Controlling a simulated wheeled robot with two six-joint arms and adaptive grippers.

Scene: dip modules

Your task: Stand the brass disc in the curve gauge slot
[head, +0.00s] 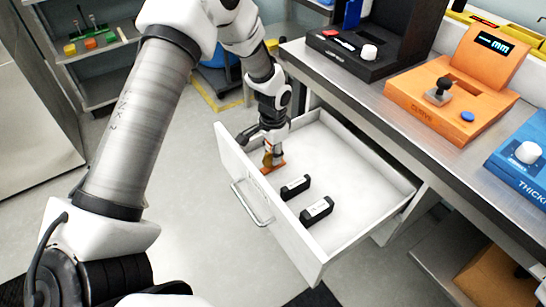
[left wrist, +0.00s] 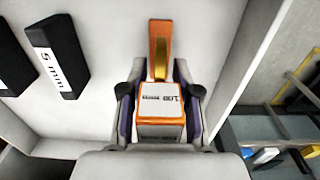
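My left gripper (head: 270,148) points down into the open drawer, near its left end. In the left wrist view its two fingers (left wrist: 160,98) stand on either side of an orange piece (left wrist: 160,112) with a white label. A brass-coloured strip (left wrist: 160,45) extends beyond that piece; it may be the brass disc seen edge-on, but its round face does not show. The orange-brass piece also shows under the gripper in the head view (head: 272,162). Whether the fingers press on it is unclear. The orange curve gauge (head: 432,100) stands on the bench at right. My right gripper is not in view.
Two black labelled blocks (head: 295,187) (head: 317,211) lie in the white drawer (head: 370,206); its right part is clear. A black gauge (head: 357,62) and a blue thickness gauge (head: 520,165) flank the curve gauge. The bench edge overhangs the drawer's back.

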